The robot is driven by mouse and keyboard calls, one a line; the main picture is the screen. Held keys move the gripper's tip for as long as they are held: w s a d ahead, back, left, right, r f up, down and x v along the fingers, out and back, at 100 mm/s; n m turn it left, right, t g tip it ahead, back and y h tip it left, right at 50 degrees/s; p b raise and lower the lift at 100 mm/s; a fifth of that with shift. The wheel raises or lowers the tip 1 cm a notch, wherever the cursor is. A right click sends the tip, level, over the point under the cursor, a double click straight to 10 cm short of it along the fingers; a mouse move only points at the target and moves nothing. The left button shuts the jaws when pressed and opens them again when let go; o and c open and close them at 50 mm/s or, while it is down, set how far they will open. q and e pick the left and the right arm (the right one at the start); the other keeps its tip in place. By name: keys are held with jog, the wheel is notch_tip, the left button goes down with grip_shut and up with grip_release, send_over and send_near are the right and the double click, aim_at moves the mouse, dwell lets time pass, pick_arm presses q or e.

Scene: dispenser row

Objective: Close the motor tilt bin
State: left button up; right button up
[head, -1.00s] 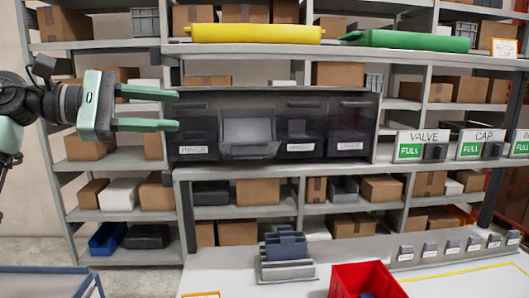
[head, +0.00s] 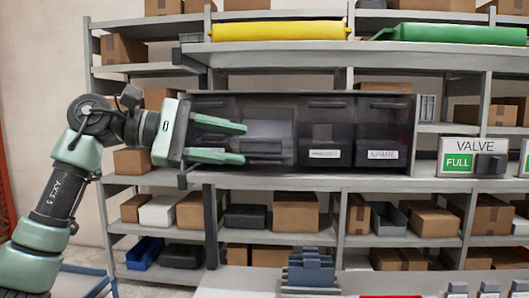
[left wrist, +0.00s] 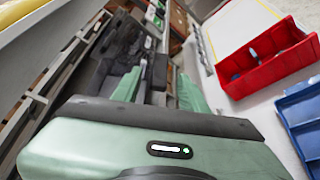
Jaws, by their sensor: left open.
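A row of dark tilt bins (head: 320,108) sits on the shelf in the head view. The second bin from the left (head: 268,132) is tilted open, with its grey inside showing; I cannot read its label. The bins to its right look shut, and the far right one reads SPARE (head: 383,154). My left gripper (head: 241,143) is open and empty, in front of the leftmost bin, its fingertips by the open bin's left edge. I cannot tell whether they touch. Its fingers also show in the left wrist view (left wrist: 160,88). My right gripper is not in view.
A VALVE sign marked FULL (head: 458,162) stands to the right. In the left wrist view, a red bin (left wrist: 265,55) and a blue bin (left wrist: 303,118) are on the right.

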aim_at(251, 147)
pick_arm(q)
jog(key=p+x, duration=0.1)
jog(key=x, duration=0.5)
jog(key=shift+a, duration=0.1)
grip_shut()
jog(key=shift+f, duration=0.1)
